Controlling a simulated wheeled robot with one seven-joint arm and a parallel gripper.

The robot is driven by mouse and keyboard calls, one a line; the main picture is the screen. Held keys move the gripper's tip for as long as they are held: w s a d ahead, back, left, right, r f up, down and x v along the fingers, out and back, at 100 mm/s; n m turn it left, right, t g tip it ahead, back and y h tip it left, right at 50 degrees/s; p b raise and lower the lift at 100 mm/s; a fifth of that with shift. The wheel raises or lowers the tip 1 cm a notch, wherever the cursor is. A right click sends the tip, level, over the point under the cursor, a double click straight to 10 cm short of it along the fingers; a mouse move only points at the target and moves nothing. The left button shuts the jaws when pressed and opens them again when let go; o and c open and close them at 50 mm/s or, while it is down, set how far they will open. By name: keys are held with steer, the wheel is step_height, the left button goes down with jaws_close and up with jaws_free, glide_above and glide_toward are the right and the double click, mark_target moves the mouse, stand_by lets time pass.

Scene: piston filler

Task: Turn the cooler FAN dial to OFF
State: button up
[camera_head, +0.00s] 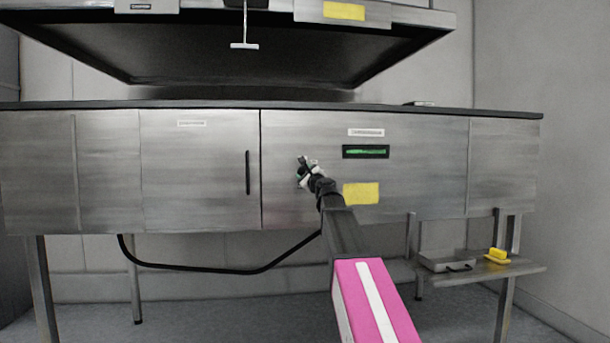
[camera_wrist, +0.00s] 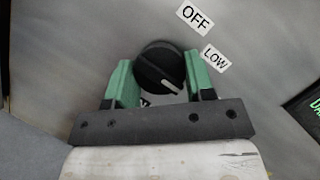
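The FAN dial is a round black knob (camera_wrist: 158,66) on the steel panel, with a pale pointer line aimed to the lower right. The OFF label (camera_wrist: 195,17) is at its upper right and the LOW label (camera_wrist: 215,57) is to its right. The pointer is at neither of these two labels. My gripper (camera_wrist: 160,76) has its green fingers on the left and right sides of the knob, with little or no gap. Whether they press on it is unclear. In the head view my gripper (camera_head: 306,166) is at the panel and hides the dial.
A green-lit display (camera_head: 366,152) is right of my gripper, with a yellow label (camera_head: 361,193) below it. A black door handle (camera_head: 248,172) is to the left. The black counter edge (camera_head: 200,104) runs above, under an overhanging hood (camera_head: 395,40). A low shelf (camera_head: 525,268) is at right.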

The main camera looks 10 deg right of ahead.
steer(key=shift+n+g, duration=0.3)
steer(key=shift+n, duration=0.2)
steer(key=n+g, duration=0.1)
steer(key=n, duration=0.3)
steer(key=n+g, duration=0.2)
steer(key=n, duration=0.2)
steer(key=n+g, duration=0.1)
steer(key=n, duration=0.4)
steer(key=shift+r+g, duration=0.3)
steer(key=n+h, duration=0.1)
steer(key=n, duration=0.2)
steer(key=shift+g, duration=0.4)
steer(key=shift+h, duration=0.4)
steer(key=o, duration=0.9)
